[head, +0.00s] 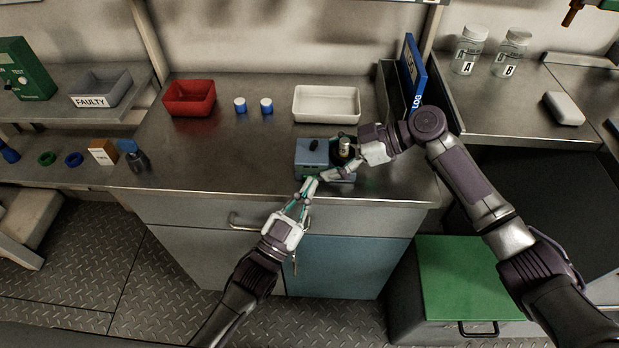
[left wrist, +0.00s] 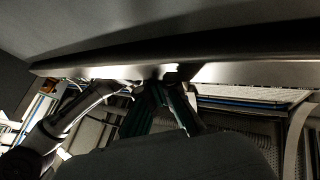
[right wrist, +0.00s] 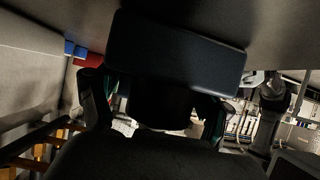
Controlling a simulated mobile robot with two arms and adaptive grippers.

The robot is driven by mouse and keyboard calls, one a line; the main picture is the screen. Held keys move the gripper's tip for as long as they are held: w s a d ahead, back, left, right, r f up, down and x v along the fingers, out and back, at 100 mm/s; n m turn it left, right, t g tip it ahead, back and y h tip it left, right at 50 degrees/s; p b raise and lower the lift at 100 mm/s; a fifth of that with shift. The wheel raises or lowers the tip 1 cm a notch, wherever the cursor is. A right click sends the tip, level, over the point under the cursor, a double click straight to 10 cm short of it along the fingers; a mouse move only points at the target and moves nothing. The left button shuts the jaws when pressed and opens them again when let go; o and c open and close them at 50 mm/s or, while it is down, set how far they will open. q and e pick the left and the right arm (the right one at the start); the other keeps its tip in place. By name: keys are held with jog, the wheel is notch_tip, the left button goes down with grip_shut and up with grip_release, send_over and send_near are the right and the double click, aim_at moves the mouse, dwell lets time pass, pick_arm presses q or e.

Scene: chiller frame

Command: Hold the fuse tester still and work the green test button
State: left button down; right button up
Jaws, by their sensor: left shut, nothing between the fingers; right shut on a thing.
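The fuse tester (head: 312,152) is a small blue-grey box near the front edge of the steel bench. A dark round part with a pale metal top (head: 344,147) stands at its right side. My right gripper (head: 342,168) is shut on the tester at that side; in the right wrist view the tester (right wrist: 180,48) is a dark box just beyond the fingers. My left gripper (head: 311,182) is shut and empty, its tips close to the tester's front; I cannot tell whether they touch. In the left wrist view its fingers (left wrist: 160,88) reach the bench edge. I cannot make out the green button.
A blue log binder (head: 412,72) stands at the right. The bench (head: 215,150) is clear left of the tester.

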pick_arm(q)
jog(key=shift+w+a+f, duration=0.1)
jog(key=shift+w+f, duration=0.1)
pick_arm(e)
jog(key=shift+s, duration=0.1)
dwell(0.4)
pick_arm(q)
jog(key=shift+s+f, duration=0.45)
jog(key=shift+s, duration=0.1)
pick_arm(e)
jog(key=shift+w+d, duration=0.1)
jog(key=shift+w, duration=0.1)
pick_arm(q)
jog(key=shift+s, duration=0.2)
jog(key=shift+s, duration=0.45)
jog(key=s, duration=0.4)
jog(key=shift+r, duration=0.3)
